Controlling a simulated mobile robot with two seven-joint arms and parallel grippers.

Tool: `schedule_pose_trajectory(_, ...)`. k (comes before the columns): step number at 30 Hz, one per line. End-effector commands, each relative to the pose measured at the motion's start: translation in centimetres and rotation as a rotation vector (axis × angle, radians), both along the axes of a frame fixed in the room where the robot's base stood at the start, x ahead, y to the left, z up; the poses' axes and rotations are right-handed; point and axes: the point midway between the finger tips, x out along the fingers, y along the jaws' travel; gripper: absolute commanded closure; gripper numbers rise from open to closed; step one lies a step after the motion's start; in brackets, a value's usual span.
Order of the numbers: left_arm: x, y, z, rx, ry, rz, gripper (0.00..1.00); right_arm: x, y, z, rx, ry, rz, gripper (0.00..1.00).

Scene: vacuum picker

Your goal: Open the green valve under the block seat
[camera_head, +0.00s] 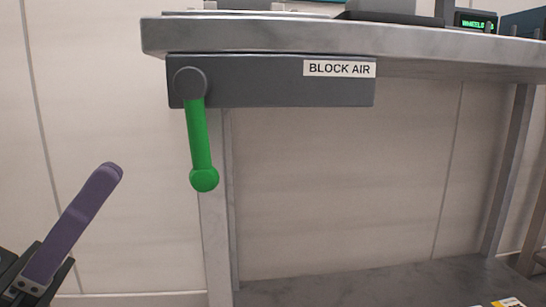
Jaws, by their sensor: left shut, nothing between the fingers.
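The green valve lever (199,143) hangs down, tilted slightly to the right, from a round grey pivot on a dark grey box (250,92) under the tabletop. A white label on the box reads "BLOCK AIR". Its lower end is a round green knob. My left gripper (107,172) is at the lower left with purple fingers, pointing up and to the right. It is shut and empty, apart from the lever and to its left. My right gripper is not in view. The block seat on top of the table cannot be made out clearly.
The grey metal tabletop (250,36) overhangs the box. A metal table leg (215,235) stands behind the lever. A lower shelf (390,284) has small labelled items at its right. A green display (476,22) is at upper right. Space between my gripper and the lever is clear.

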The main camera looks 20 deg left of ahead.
Motion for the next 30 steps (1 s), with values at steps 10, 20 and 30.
schedule_pose_trajectory(10,2.9,-3.1,0.9,-0.001,-0.001,0.0,1.0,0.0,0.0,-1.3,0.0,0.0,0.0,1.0)
schedule_pose_trajectory(20,3.2,-3.4,1.0,0.0,0.0,0.0,1.0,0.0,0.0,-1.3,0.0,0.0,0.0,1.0)
schedule_pose_trajectory(30,3.1,-3.7,0.6,-0.034,-0.02,0.0,1.0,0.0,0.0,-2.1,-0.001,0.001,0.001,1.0)
